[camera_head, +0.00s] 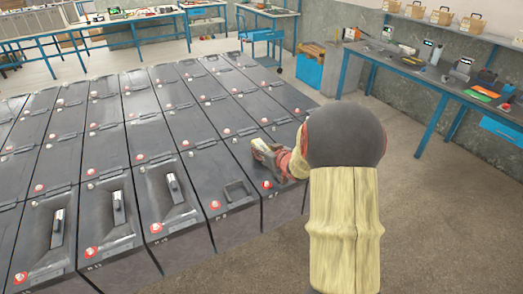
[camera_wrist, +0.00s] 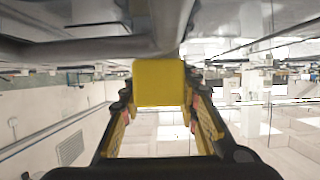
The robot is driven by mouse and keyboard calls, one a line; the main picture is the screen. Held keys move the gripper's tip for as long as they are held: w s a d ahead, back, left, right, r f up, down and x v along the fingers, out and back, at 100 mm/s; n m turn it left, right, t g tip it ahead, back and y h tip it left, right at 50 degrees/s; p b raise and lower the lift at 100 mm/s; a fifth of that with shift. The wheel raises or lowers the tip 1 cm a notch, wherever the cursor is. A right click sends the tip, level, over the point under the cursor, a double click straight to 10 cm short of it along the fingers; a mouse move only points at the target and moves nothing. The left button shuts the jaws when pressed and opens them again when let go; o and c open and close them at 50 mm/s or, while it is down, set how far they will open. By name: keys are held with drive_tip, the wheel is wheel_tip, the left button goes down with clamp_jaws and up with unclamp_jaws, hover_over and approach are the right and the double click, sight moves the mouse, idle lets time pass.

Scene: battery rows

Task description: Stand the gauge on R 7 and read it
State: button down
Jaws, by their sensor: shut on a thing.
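My gripper (camera_wrist: 160,108) is shut on a yellow block (camera_wrist: 160,82), which shows a plain square face between the two fingers. It may be the gauge; no dial or reading shows on it. In the head view, my gripper (camera_head: 268,155) is partly hidden behind my own arm, low over the right part of the battery rows. The battery (camera_head: 231,225) just left of it in the front row has a square grey frame on top. Small labels are on the battery fronts, but I cannot read R 7 on any. Whether the block touches a battery cannot be told.
Several dark batteries (camera_head: 185,123) stand in close rows with red and white caps. Front-left ones carry upright silver handles (camera_head: 119,207). A blue-legged workbench (camera_head: 440,75) with tools stands at the right. A blue cart (camera_head: 262,42) stands behind. The floor (camera_head: 410,180) at right is clear.

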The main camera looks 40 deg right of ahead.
drive_tip(key=c, duration=1.3)
unclamp_jaws()
drive_tip(key=shift+f, duration=0.1)
drive_tip(key=shift+c, duration=0.2)
drive_tip(key=shift+s+r, duration=0.1)
drive_tip(key=shift+r, duration=0.15)
drive_tip(key=p+v, duration=0.4)
drive_tip(key=v, duration=0.7)
drive_tip(key=shift+s+a, duration=0.15)
drive_tip(key=shift+s, duration=0.15)
drive_tip(key=s+a+r+g+h, duration=0.2)
drive_tip(key=a+r+g, duration=0.1)
drive_tip(key=a+r, duration=0.85)
drive_tip(key=s+a+n+g+y, duration=0.1)
drive_tip(key=s+a+g+y, duration=0.1)
drive_tip(key=s+a, duration=0.7)
drive_tip(key=s+a+n+g+y, duration=0.1)
drive_tip(key=s+a+g+y, duration=0.1)
drive_tip(key=s+a, duration=0.7)
drive_tip(key=a+y, duration=0.1)
drive_tip(key=a, duration=0.3)
drive_tip(key=shift+a+r+n, duration=0.3)
drive_tip(key=shift+a, duration=0.1)
